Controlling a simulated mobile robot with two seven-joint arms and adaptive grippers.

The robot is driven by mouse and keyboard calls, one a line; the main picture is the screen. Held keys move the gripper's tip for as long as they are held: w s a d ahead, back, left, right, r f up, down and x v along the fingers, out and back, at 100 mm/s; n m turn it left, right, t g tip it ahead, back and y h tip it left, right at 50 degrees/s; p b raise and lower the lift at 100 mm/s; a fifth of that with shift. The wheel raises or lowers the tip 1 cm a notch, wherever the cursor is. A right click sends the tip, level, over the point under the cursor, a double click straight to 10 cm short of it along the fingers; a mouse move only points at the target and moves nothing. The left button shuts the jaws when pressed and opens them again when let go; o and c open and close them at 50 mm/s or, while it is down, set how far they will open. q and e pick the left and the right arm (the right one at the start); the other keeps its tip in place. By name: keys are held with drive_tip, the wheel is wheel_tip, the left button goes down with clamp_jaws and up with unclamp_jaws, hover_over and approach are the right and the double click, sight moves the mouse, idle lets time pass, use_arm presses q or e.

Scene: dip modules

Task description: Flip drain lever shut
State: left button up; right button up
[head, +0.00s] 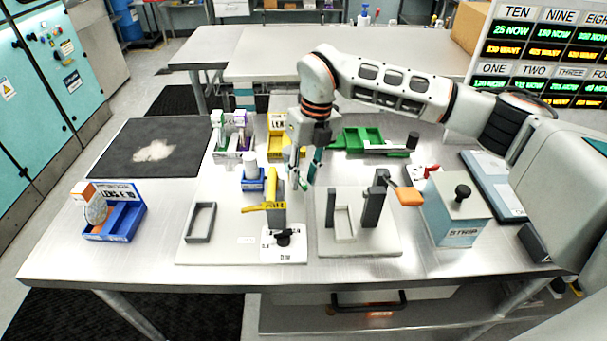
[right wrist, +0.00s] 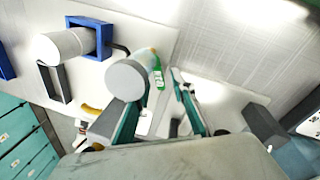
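A yellow lever (head: 262,207) with small dark lettering, hard to read, sits on a grey post on a pale base plate; a yellow piece, likely this lever, shows in the right wrist view (right wrist: 91,110). It points left, roughly level. My right gripper (head: 303,170) points down behind and above the lever, apart from it. Its teal fingers are spread in the right wrist view (right wrist: 162,116), with nothing clearly between them. A white cylinder (right wrist: 126,79) with a green label lies close by the left finger there; contact cannot be told. My left gripper is out of view.
A blue holder (head: 252,184) with a white cylinder stands behind the lever. A plate with grey posts and an orange paddle (head: 405,195) is to the right, beside the STRIP box (head: 456,210). Yellow (head: 287,145) and green trays (head: 360,140) stand behind. A black mat (head: 115,148) lies far left.

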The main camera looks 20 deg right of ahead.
clamp_jaws()
drive_tip(key=shift+s+a+m+b, duration=0.1)
drive_tip(key=shift+a+m+b, duration=0.2)
drive_tip(key=shift+m, duration=0.4)
drive_tip(key=shift+r, duration=0.1)
unclamp_jaws()
drive_tip(key=shift+d, duration=0.1)
